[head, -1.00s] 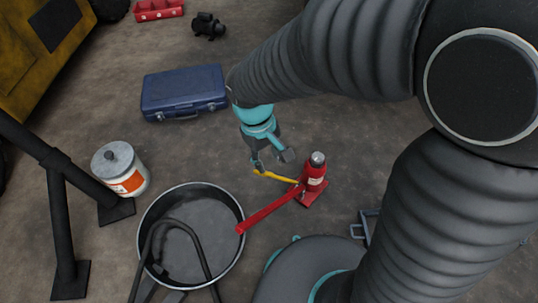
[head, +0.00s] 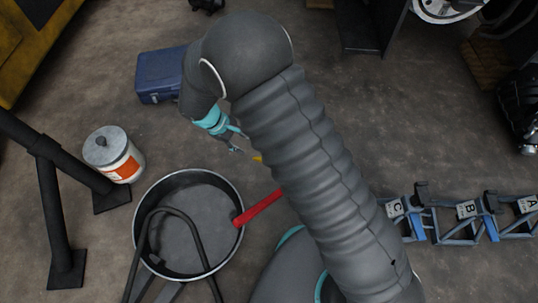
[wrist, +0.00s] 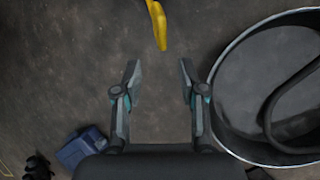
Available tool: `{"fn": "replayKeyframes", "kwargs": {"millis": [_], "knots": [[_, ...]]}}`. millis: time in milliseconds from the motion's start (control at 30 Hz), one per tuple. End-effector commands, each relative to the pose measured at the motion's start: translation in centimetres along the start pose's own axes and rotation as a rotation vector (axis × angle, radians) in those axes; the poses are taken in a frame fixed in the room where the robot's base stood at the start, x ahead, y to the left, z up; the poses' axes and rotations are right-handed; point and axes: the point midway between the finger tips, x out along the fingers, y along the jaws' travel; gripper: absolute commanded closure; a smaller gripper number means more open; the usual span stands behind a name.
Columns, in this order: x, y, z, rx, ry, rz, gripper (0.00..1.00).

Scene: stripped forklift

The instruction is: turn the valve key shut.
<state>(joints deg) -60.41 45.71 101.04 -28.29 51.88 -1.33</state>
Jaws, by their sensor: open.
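The yellow valve key (head: 257,158) barely shows past my arm in the head view. In the wrist view its yellow end (wrist: 157,28) hangs in from the top edge, ahead of my fingertips and roughly between their lines. My gripper (head: 238,150) is just left of the key in the head view. In the wrist view my gripper (wrist: 160,78) is open, with bare floor between its fingers and a gap to the key. The red jack's handle (head: 260,206) shows below the key, reaching the pan's rim. The jack's body is hidden behind my arm.
A round metal pan (head: 143,222) with a dark hose stands left of the handle; its rim (wrist: 222,62) is close right of my fingers. A white bucket (head: 115,155), black stand legs (head: 52,200) and blue case (head: 158,75) are left. Lettered blue stands (head: 465,212) are right.

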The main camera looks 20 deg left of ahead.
Motion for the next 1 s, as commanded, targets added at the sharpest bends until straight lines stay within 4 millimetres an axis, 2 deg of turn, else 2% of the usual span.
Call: {"fn": "replayKeyframes", "kwargs": {"millis": [167,700,1000], "knots": [[1.8,-0.3,-0.1,-0.012,-0.006,0.002,0.59],[11.4,-0.2,0.1,-0.008,-0.006,-0.001,0.59],[13.7,-0.2,0.1,-0.009,-0.004,0.001,0.59]]}}
